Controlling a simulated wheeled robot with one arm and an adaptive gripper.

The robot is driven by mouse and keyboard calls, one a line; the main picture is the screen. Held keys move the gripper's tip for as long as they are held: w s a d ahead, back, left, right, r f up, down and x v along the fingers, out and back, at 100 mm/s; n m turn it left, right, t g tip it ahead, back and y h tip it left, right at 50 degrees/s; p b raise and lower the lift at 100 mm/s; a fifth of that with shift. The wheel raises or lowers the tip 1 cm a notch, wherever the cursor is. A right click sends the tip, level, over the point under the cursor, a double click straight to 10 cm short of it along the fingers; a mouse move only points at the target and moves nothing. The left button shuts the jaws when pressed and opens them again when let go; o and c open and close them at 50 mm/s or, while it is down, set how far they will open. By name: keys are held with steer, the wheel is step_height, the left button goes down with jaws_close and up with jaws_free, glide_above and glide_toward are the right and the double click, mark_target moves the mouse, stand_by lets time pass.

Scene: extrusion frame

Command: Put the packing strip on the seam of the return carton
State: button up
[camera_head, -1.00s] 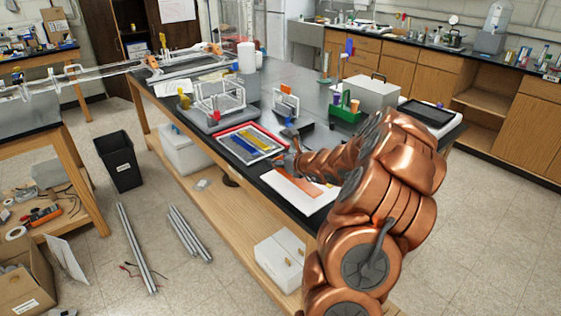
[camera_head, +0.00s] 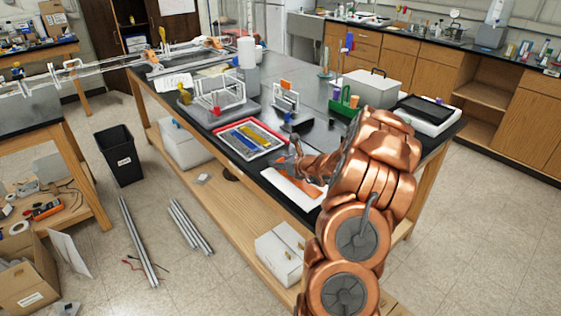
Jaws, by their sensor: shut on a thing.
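My gripper (camera_head: 294,160) is low over the front edge of the dark bench, partly hidden by my copper wrist. It is shut, and an orange strip (camera_head: 308,188), which looks like the packing strip, shows just below it. The strip lies over or just above a flat white piece (camera_head: 284,187) at the bench edge; I cannot tell whether they touch. I cannot tell whether this white piece is the return carton, and no seam can be made out. An open brown carton (camera_head: 27,280) with a label stands at the lower left.
A red-rimmed tray (camera_head: 219,140) with blue and yellow strips lies left of my gripper. A white rack (camera_head: 220,96), a green holder (camera_head: 343,111) and a grey case (camera_head: 378,90) stand farther back. A black bin (camera_head: 119,157) and metal bars (camera_head: 138,243) are on the floor.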

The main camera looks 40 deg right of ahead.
steer(key=shift+f, duration=0.2)
steer(key=o, duration=0.9)
steer(key=shift+r, duration=0.1)
steer(key=shift+o, duration=0.2)
steer(key=shift+r, duration=0.1)
steer(key=shift+r, duration=0.15)
steer(key=shift+s, duration=0.3)
step_height(320, 180, up, 4)
steer(key=b, duration=0.3)
glide_above(302, 182)
steer(key=shift+a+r, duration=0.1)
steer(key=shift+r, duration=0.1)
